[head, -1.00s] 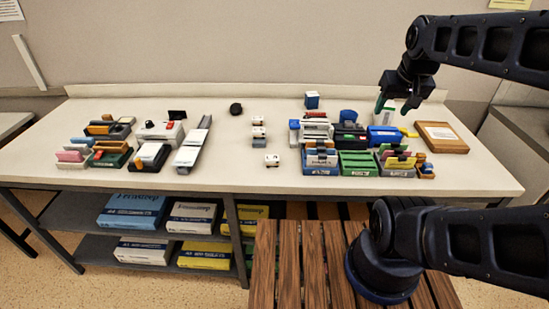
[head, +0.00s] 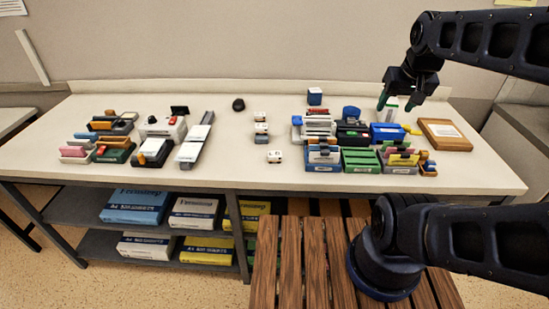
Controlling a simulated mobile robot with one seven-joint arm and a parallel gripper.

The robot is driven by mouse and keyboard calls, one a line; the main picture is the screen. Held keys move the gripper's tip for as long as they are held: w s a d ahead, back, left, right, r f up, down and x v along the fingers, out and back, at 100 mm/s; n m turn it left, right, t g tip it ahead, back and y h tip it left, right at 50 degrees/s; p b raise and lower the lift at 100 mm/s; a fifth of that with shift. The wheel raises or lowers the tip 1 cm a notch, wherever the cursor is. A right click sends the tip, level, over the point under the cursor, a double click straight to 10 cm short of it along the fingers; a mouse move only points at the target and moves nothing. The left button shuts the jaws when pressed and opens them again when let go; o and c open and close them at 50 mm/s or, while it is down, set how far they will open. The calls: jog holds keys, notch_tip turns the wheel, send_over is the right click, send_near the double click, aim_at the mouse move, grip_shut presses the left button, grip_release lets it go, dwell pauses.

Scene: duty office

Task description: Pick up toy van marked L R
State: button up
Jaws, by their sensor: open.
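Three small white toy vans stand in a column near the middle of the table (head: 235,175). The front van (head: 274,156) stands apart, with dark marks on it too small to read. The middle van (head: 261,128) and the back van (head: 260,116) stand close together, with a bluish-grey piece just in front of the middle one. I cannot tell which one is marked L R. My gripper (head: 397,106) is open and empty, above the back right of the table, well to the right of the vans. Its green-tipped fingers point down.
Coloured trays and organisers (head: 360,160) crowd the right side, with a brown clipboard-like box (head: 444,134) beyond. Office items (head: 150,150) fill the left. A dark round object (head: 238,104) lies behind the vans. Bare table surrounds the vans.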

jog(key=n+g+h, duration=0.4)
jog(key=n+h, duration=0.1)
jog(key=n, duration=1.4)
send_over(273, 154)
jog(key=a, duration=0.4)
notch_tip(273, 154, down, 19)
jog(key=shift+y, duration=0.3)
jog(key=x, duration=1)
jog(key=shift+s+d+f, duration=0.15)
jog(key=shift+f, duration=0.2)
jog(key=shift+c, duration=0.5)
